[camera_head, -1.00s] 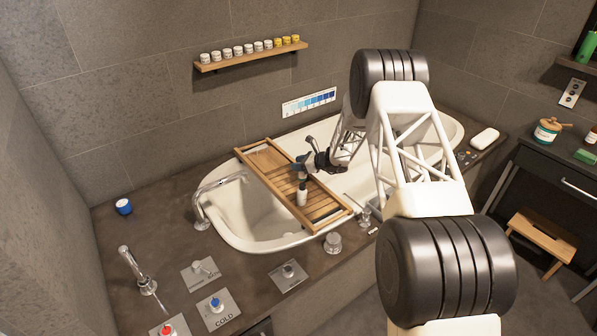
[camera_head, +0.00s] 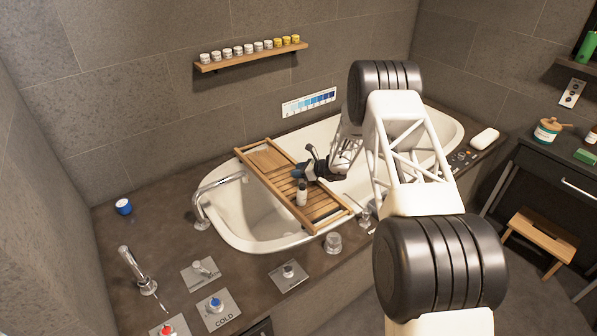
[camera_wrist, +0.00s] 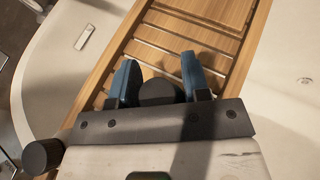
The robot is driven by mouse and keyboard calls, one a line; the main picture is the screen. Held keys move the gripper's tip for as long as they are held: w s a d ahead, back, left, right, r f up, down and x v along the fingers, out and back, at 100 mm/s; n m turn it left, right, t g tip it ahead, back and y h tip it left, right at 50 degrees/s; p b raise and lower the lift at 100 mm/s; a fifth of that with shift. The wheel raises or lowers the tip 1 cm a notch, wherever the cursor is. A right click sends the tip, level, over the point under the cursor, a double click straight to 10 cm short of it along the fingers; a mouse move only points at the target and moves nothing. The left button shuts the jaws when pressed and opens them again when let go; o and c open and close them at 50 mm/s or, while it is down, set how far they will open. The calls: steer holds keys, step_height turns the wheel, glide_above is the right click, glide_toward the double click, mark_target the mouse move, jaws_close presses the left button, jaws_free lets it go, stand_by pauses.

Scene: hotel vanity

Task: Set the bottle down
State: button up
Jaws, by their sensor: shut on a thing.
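The bottle (camera_head: 302,196) is small and white with a dark top, and stands upright over the slats of the wooden bath tray (camera_head: 258,178). My gripper (camera_head: 300,173) is at its top, with blue fingers closed around the dark cap. In the wrist view the dark round cap (camera_wrist: 157,91) sits between the two blue fingers (camera_wrist: 160,80), and the bottle's body is hidden below it. The tray slats (camera_wrist: 158,60) show just beyond the fingers. I cannot tell whether the bottle's base touches the slats.
The tray spans the white bathtub (camera_head: 232,225). A curved tub faucet (camera_head: 205,200) stands to the left. Cold and hot taps are on the dark counter in front. A wall shelf (camera_head: 250,58) holds several small jars. Bare slats lie around the bottle.

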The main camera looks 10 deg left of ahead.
steer(key=o, duration=1)
steer(key=shift+c, duration=0.2)
steer(key=shift+r, duration=0.1)
steer(key=shift+s+d+r, duration=0.1)
steer(key=shift+d+r, duration=0.15)
steer(key=shift+d, duration=0.35)
steer(key=v, duration=1)
steer(key=shift+s+d, duration=0.15)
steer(key=shift+d, duration=0.2)
